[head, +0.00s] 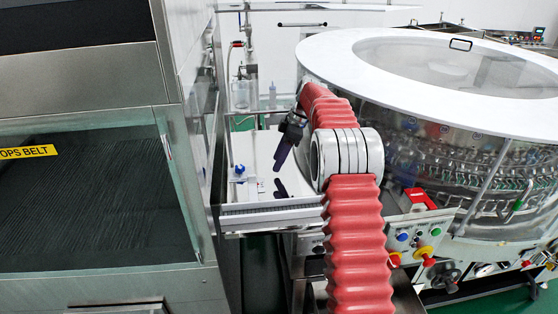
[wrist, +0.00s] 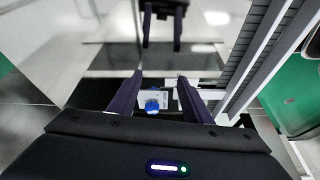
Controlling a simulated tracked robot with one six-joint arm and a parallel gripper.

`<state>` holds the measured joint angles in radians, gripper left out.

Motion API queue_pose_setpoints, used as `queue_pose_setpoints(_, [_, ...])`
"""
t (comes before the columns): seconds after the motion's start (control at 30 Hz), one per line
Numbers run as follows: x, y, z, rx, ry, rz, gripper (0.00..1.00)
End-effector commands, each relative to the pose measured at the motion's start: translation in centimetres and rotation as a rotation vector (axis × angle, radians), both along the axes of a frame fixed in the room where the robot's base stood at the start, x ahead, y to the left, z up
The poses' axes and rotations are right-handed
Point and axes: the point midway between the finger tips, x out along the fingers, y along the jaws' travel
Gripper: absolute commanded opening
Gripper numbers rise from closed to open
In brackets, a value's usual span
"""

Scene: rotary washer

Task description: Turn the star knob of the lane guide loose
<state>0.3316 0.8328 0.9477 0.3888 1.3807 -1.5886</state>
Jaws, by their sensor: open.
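The star knob (head: 239,169) is a small blue knob on the lane guide, left of my gripper in the head view. My gripper (head: 280,172) has dark purple fingers that point down over the light metal plate, apart from the knob in that picture. In the wrist view my gripper (wrist: 160,78) is open, with a clear gap between its fingers. A blue knob (wrist: 152,105) shows in that gap beside a white label. I cannot tell its depth there, and no contact shows. The lower part of the lane guide is hard to make out.
A ribbed conveyor (head: 270,213) runs along the front of the plate. The round washer (head: 450,170) stands at the right, with a panel of coloured buttons (head: 415,240) below it. A glass-sided cabinet (head: 85,200) fills the left. Tall thin fittings (head: 250,65) stand behind the plate.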

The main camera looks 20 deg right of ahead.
Motion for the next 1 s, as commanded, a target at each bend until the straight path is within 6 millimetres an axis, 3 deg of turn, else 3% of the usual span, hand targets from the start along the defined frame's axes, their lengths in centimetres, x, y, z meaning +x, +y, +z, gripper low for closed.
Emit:
queue_pose_setpoints(0.37, [-3.3, 3.1, 5.6, -0.041, 0.019, -0.137, 0.45])
queue_pose_setpoints(0.7, [-8.8, 6.6, 11.1, -0.079, 0.027, -0.323, 0.45])
queue_pose_setpoints(1.0, [-14.8, 9.3, 14.4, -0.097, 0.021, -0.487, 0.45])
